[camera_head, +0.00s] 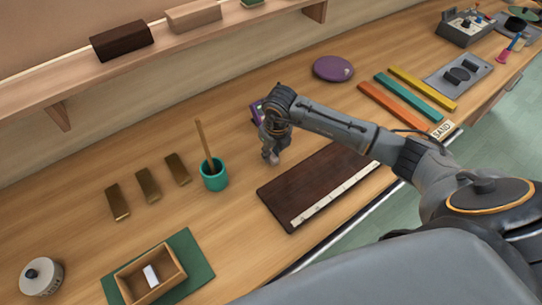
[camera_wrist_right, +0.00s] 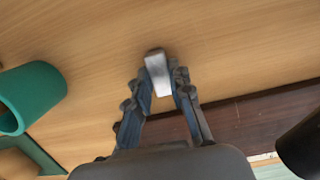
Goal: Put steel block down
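The steel block (camera_wrist_right: 158,76) is a small, pale metal piece between the fingertips of my right gripper (camera_wrist_right: 159,80) in the right wrist view. The fingers close on it from both sides. In the head view my right gripper (camera_head: 270,157) points down over the bench between the teal cup and the dark board, and the block is hard to make out there. Bare wood lies beyond the block in the wrist view; I cannot tell whether it touches the bench. My left gripper is not in view.
A teal cup (camera_head: 214,180) with a wooden stick stands left of the gripper. A dark board (camera_head: 290,194) with a pale marked strip lies to its right. Several brass bars (camera_head: 148,184), a wooden box (camera_head: 129,286) on a green mat, and a purple disc (camera_head: 333,69) lie around.

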